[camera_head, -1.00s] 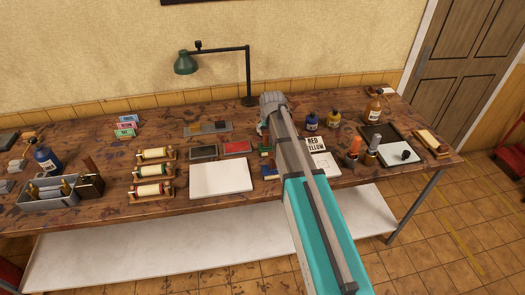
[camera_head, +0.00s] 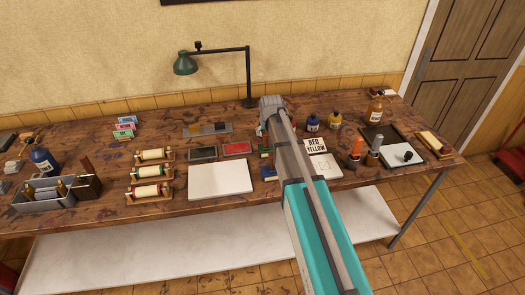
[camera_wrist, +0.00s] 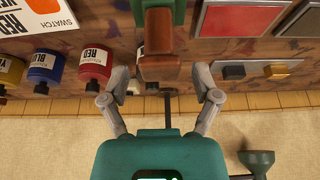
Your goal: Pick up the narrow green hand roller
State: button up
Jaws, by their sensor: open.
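The narrow green hand roller (camera_head: 264,150) lies on the bench just right of the red slab in the head view, partly hidden by my arm. In the wrist view a green part (camera_wrist: 159,7) with a brown piece (camera_wrist: 158,65) shows at top centre, and I take it to be this roller. My gripper (camera_wrist: 162,80) is open and empty. Its fingers stand on either side of the brown piece, apart from it in the picture. Whether they are low enough to reach around it is unclear. In the head view my arm hides the fingers.
A blue item (camera_head: 270,173) lies in front of the green roller. A red slab (camera_head: 236,147) and a white slab (camera_head: 219,180) are to its left. Swatch cards (camera_head: 316,146) and ink bottles (camera_head: 313,122) are to its right. A green lamp (camera_head: 186,63) stands behind.

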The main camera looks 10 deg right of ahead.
jog(key=shift+b+x, duration=1.1)
jog(key=shift+x, duration=0.45)
jog(key=c, duration=1.1)
jog(key=shift+r, duration=0.2)
notch_tip(320, 180, up, 3)
jog(key=p, duration=0.3)
jog(key=s+d+r+p, duration=0.2)
jog(key=d+r+p, duration=0.2)
jog(key=d+p, duration=0.1)
jog(key=s+d+r+p, duration=0.3)
jog(key=d+r+p, duration=0.2)
jog(key=d, duration=0.3)
jog(key=shift+s+r, duration=0.35)
jog(key=shift+a, duration=0.1)
